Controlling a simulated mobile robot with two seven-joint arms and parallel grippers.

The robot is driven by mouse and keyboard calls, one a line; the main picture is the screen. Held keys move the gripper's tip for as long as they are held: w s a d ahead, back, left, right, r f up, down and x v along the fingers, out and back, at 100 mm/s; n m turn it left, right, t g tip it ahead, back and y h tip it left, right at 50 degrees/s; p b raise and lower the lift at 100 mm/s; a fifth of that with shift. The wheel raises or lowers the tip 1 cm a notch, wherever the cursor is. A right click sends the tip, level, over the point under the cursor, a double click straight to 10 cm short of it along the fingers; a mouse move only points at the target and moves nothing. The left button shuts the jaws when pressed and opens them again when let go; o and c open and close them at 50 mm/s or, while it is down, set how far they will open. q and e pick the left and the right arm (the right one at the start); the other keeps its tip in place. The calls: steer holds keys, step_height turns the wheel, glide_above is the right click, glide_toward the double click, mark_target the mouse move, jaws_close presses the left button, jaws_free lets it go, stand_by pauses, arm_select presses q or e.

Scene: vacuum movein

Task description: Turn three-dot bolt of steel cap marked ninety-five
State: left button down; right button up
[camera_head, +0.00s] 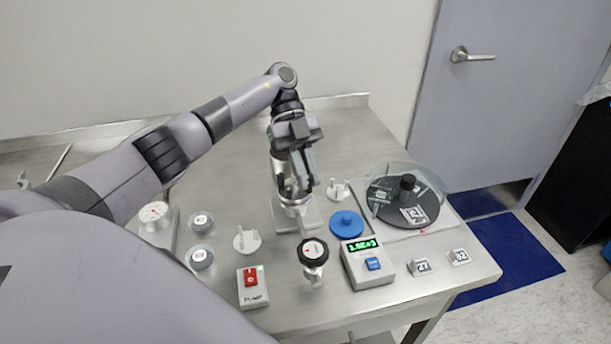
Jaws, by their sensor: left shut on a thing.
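My left gripper (298,186) reaches in from the left and points down over a steel fitting (295,204) on a metal plate (312,218) near the middle of the bench. Its fingers are shut on a small part at the top of this fitting; the fingers hide most of that part. I cannot make out a bolt with dots or a ninety-five mark there. Two round steel caps with dark-marked labels stand at the left, one farther back (202,222) and one nearer (200,259); their marks are too small to read. My right gripper is not in view.
A black round knob (313,251) stands just in front of the fitting. Nearby are a pump switch box (252,288), a gauge with green digits (361,264), a blue disc (346,224) and a glass-covered black plate (428,207).

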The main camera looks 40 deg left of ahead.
arm_select(q)
steer(key=shift+f+m, duration=0.1)
steer(key=shift+m, duration=0.2)
steer(key=c, duration=1.4)
jaws_free()
steer(key=v, duration=0.2)
steer(key=shift+w+a+r, duration=0.15)
steer(key=shift+r, duration=0.15)
steer(key=shift+p+v, duration=0.4)
steer(key=shift+v, duration=0.65)
steer(key=shift+w+a+r, duration=0.1)
steer(key=shift+r+g, duration=0.1)
steer(key=shift+g, duration=0.2)
